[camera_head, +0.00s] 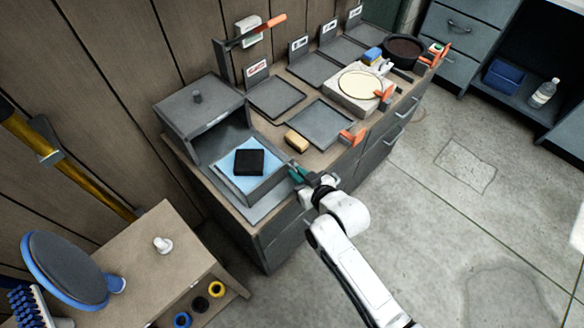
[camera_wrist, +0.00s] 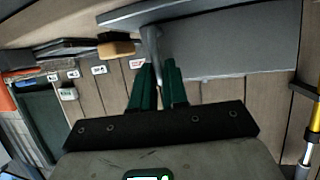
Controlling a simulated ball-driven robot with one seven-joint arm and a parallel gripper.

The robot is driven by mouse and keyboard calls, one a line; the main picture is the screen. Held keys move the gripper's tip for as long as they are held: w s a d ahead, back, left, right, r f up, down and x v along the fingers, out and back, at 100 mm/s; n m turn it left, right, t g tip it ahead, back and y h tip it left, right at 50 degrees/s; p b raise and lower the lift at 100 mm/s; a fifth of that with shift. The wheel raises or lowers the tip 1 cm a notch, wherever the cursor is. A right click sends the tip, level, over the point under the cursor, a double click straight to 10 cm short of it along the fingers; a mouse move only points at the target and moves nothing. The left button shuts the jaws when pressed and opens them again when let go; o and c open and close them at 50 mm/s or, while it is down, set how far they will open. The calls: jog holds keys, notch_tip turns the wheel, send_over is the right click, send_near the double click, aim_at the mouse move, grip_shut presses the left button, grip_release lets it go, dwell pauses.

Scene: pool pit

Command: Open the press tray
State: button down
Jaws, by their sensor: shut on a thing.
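The press (camera_head: 200,105) is a grey box with a knob on top, standing at the near left end of the counter. Its grey tray (camera_head: 268,188) sticks out of the open front, lined with a light blue sheet (camera_head: 232,168) and bearing a black square block (camera_head: 249,162). My gripper (camera_head: 299,174) is at the tray's front side, its green fingers shut on the tray handle. In the wrist view, the fingers (camera_wrist: 160,75) close around the thin grey handle (camera_wrist: 151,45), below the tray (camera_wrist: 235,45). The fingertips hide part of the handle.
A tan sponge (camera_head: 296,141) lies on the counter right of the tray, near a grey plate (camera_head: 320,122). A lower wooden table (camera_head: 150,235) with a round blue-rimmed pad (camera_head: 65,268) stands at the near left. The floor (camera_head: 440,220) on the right is clear.

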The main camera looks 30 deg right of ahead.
jog(key=shift+s+d, duration=0.45)
jog(key=shift+s, duration=0.25)
jog(key=c, duration=1.2)
grip_release()
jog(key=shift+a, duration=0.1)
jog(key=b+v, duration=0.1)
jog(key=v, duration=0.9)
jog(key=shift+s+r, duration=0.2)
jog(key=shift+s, duration=0.15)
jog(key=shift+f, duration=0.1)
